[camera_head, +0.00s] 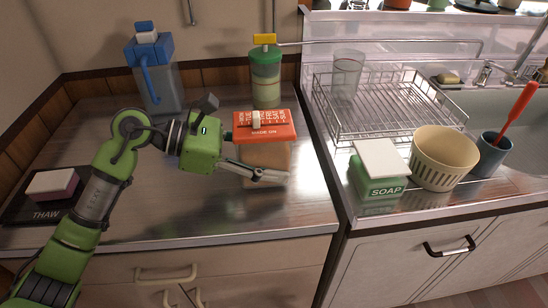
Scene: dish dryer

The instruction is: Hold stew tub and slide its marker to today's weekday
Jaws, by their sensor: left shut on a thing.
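The stew tub (264,155) stands on the metal counter, a see-through box with brownish contents. Its orange-red lid (281,131) reads "MADE ON" and carries a row of weekday letters beside a dark slot. A pale marker (256,118) sits on the slot, left of its middle; I cannot tell exactly which day it marks. My left gripper (266,175) reaches in from the left, shut on the tub, with a finger across its near face below the lid. The far side of the grip is hidden. My right gripper is not in view.
A green-lidded jar (265,82) with a yellow top stands behind the tub, and a blue-topped jug (160,88) behind left. A THAW tray (45,208) lies far left. Right are a wire rack (385,120), SOAP box (378,182) and cream basket (440,160). The front counter is clear.

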